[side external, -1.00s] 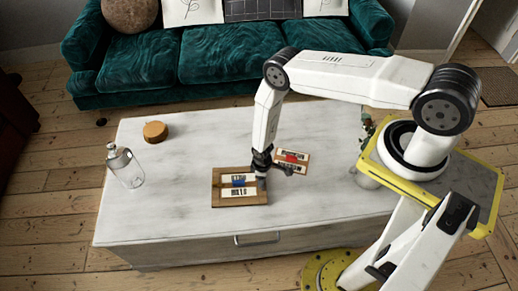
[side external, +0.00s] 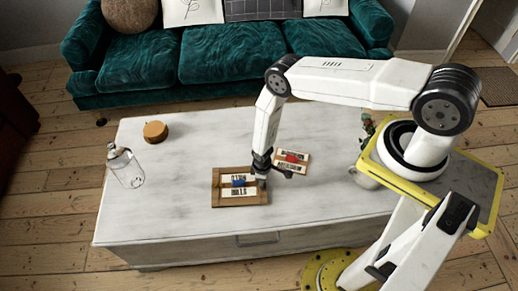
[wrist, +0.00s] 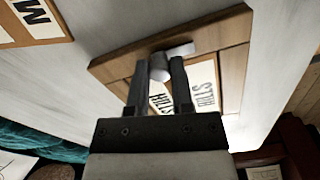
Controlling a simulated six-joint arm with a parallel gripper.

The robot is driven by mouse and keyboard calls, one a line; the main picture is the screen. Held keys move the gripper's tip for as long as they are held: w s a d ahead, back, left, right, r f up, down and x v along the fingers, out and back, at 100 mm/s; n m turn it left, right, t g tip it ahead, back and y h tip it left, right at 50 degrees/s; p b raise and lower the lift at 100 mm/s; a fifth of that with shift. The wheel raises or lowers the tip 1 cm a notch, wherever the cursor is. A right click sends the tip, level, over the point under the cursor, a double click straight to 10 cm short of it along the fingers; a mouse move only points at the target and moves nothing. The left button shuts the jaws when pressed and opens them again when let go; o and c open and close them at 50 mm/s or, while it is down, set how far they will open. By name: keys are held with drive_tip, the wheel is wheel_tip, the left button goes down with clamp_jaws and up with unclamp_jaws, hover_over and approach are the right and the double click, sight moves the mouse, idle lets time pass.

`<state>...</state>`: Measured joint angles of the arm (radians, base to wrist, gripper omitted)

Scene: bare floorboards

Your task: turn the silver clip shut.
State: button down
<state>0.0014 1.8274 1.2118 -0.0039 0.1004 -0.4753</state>
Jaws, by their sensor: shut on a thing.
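The silver clip (wrist: 159,68) shows in the wrist view as a rounded grey piece between my fingertips, with a pale flat bar (wrist: 181,50) reaching right from it. It sits at the edge of a wooden-framed board (wrist: 226,65) that has printed label cards. The board (side external: 219,201) lies flat on the white table in the side view, with a blue piece (side external: 238,181) at its middle. My gripper (wrist: 160,68) is shut on the clip, and its fingers hide part of the board. In the side view my gripper (side external: 262,179) is at the board's right edge; the clip is too small to make out there.
A second board with a red piece (side external: 291,158) lies close behind and right of my gripper. A glass bottle (side external: 126,170) and a round wooden object (side external: 155,131) stand at the left. A plant (side external: 367,128) is at the right. The table's (side external: 160,215) front left is clear.

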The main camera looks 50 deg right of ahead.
drive_tip(key=shift+m, duration=0.3)
drive_tip(key=m, duration=0.8)
drive_tip(key=shift+m, duration=0.4)
drive_tip(key=m, duration=0.8)
drive_tip(key=shift+m, duration=0.4)
drive_tip(key=shift+c, duration=2.4)
unclamp_jaws()
